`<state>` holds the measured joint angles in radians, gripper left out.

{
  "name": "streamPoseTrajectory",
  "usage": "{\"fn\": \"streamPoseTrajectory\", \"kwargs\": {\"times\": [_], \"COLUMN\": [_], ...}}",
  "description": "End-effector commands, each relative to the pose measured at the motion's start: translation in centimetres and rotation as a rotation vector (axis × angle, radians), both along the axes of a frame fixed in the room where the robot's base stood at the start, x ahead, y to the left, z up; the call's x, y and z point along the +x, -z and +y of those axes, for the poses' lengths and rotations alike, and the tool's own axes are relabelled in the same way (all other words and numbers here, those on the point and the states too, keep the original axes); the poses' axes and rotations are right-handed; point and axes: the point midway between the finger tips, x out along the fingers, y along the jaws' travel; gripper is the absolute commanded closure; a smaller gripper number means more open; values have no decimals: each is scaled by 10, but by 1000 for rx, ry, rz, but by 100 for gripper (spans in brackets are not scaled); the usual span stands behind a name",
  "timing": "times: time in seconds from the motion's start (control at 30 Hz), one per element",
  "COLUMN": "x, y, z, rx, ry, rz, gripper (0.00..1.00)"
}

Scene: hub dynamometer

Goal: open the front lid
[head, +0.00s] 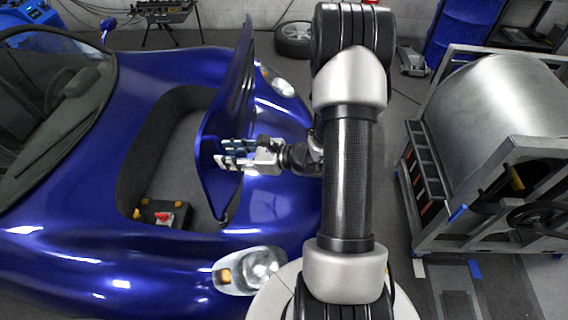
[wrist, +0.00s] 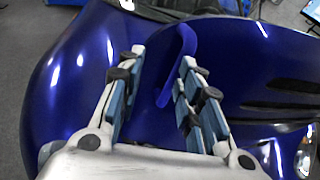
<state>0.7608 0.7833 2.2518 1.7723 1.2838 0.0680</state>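The front lid (head: 236,105) of the blue car stands raised and steeply tilted, with the front compartment (head: 185,150) open beside it. In the wrist view, the lid's blue outer face (wrist: 265,65) shows dark slots. A curved blue handle (wrist: 183,45) stands out between my fingers. My gripper (head: 218,154) is at the lid's outer side, close to its face. In the wrist view, my gripper (wrist: 160,60) has its fingers spread with gaps beside the handle. Whether a finger touches the lid or handle cannot be told.
A black box (head: 163,213) with red and yellow parts sits in the compartment. Headlights (head: 250,271) flank the car's nose. A metal roller stand (head: 500,100) is at the right. A wheel (head: 295,38) lies on the floor behind. Grey floor is free between car and stand.

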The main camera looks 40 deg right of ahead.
Motion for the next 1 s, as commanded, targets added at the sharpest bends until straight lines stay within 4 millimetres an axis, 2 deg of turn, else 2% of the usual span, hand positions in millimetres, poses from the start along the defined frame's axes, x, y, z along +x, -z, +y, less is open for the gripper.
{"fn": "streamPoseTrajectory", "kwargs": {"times": [1.0], "x": [-58], "y": [-2], "z": [-43], "rx": [-3], "ry": [7], "rz": [-4], "gripper": [67]}}
